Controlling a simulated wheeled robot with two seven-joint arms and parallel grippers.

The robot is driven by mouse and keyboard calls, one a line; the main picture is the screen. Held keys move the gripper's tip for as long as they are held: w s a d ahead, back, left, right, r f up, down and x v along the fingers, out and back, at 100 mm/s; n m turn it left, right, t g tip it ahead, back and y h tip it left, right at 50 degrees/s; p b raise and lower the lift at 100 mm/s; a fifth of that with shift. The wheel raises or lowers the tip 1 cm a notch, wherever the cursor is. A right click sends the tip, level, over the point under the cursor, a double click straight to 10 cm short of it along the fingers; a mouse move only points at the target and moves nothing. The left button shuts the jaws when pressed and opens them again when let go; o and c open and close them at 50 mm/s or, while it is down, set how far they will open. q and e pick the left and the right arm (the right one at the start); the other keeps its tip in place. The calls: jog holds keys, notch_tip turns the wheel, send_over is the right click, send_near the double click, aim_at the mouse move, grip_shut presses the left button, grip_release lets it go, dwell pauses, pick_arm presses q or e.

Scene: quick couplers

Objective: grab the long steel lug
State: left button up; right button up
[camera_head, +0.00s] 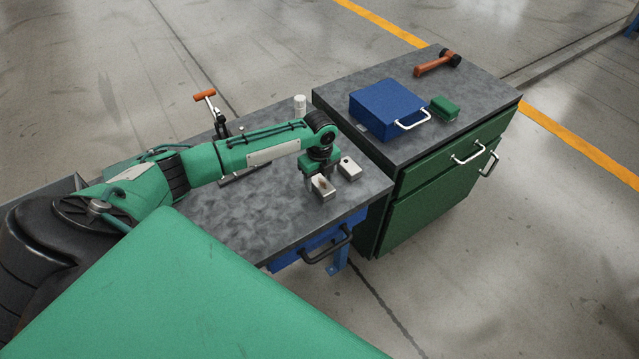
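Two light steel blocks lie near the right end of the grey bench top: a front steel block (323,189) and a back-right steel block (350,170). Each shows a dark spot or hole on top. I cannot tell for sure which is the long lug. My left gripper (317,176) points down right at the front block, its fingers beside or over it and partly hidden. I cannot tell whether the fingers touch the block or how far apart they are. My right gripper is not in view.
The grey bench (240,210) has clear room left of the blocks. An orange-handled clamp (205,96) and a white cylinder (300,104) stand at its back. The green cabinet (430,190) alongside bears a blue case (385,108), a green box (444,109) and an orange tool (435,64).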

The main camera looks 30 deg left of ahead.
pick_arm(q)
jog(key=c, duration=1.1)
jog(key=shift+r, duration=0.1)
jog(key=shift+c, duration=0.2)
jog(key=shift+r, duration=0.1)
